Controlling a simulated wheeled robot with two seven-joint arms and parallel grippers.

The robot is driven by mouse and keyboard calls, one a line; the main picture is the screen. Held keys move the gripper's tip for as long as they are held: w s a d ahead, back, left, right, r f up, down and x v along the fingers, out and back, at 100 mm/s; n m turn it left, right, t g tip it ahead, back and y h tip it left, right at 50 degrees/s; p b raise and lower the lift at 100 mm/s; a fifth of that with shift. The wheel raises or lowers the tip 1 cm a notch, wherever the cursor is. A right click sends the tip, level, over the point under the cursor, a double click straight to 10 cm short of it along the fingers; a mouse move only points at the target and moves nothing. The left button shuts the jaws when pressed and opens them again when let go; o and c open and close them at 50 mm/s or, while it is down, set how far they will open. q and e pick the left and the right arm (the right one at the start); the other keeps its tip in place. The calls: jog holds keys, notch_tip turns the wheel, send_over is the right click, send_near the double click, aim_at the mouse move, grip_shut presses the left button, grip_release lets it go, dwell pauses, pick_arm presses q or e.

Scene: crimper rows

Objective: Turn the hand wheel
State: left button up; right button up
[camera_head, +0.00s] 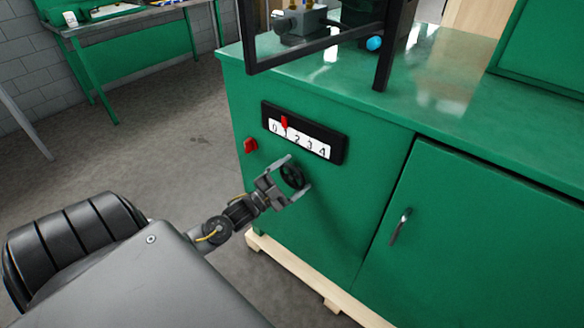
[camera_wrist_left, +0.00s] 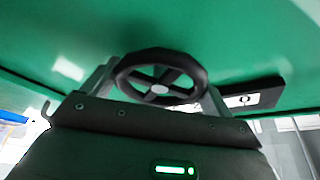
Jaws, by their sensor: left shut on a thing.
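The black hand wheel (camera_head: 291,175) sits on the front of the green machine cabinet, below a numbered scale. My left gripper (camera_head: 293,179) is shut on the wheel, with one finger on either side of its rim. In the left wrist view the spoked hand wheel (camera_wrist_left: 160,77) stands between the two fingers, with a pale hub at its middle. The scale (camera_head: 302,134) is a black-framed white strip with numbers from 0 up, and its red pointer (camera_head: 284,123) stands near the 1. The right gripper is not in view.
A red knob (camera_head: 250,145) sits on the cabinet left of the wheel. A cabinet door with a metal handle (camera_head: 401,226) is to the right. The green cabinet (camera_head: 380,160) stands on a wooden pallet (camera_head: 290,268). The floor (camera_head: 165,140) to the left is clear.

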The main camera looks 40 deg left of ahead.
pick_arm(q)
jog(key=o, duration=0.8)
jog(key=shift+s, duration=0.1)
jog(key=shift+s+f, duration=0.15)
jog(key=shift+s, duration=0.05)
jog(key=shift+b+v, duration=0.55)
jog(key=shift+v, duration=4.55)
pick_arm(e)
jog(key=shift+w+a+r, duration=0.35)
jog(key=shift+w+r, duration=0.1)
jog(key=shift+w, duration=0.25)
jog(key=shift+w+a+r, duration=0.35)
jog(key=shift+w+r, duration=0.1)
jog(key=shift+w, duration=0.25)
pick_arm(q)
jog(key=shift+a, duration=0.1)
